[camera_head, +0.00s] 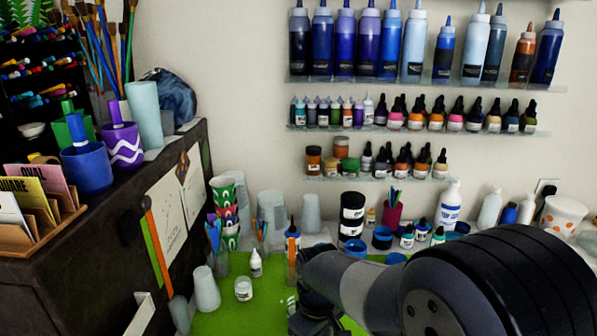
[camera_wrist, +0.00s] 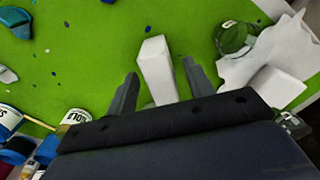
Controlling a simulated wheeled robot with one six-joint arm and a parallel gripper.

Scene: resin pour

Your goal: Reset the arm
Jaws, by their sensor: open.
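My gripper (camera_wrist: 163,80) is open, its two dark fingers apart in the wrist view. A white tapered block-like object (camera_wrist: 156,66) shows between the fingers, over the green mat (camera_wrist: 100,40). I cannot tell its distance from the fingers, and its near end is hidden behind my gripper. In the head view, my arm reaches in from the right over the green mat (camera_head: 225,318). The fingertips cannot be made out there.
White cups (camera_head: 206,288), a small jar (camera_head: 243,289) and a small dropper bottle (camera_head: 256,263) stand left of my arm. A dark cabinet (camera_head: 85,285) is at left. Shelves of bottles (camera_head: 430,83) line the back wall. A crumpled white sheet (camera_wrist: 240,75) lies right in the wrist view.

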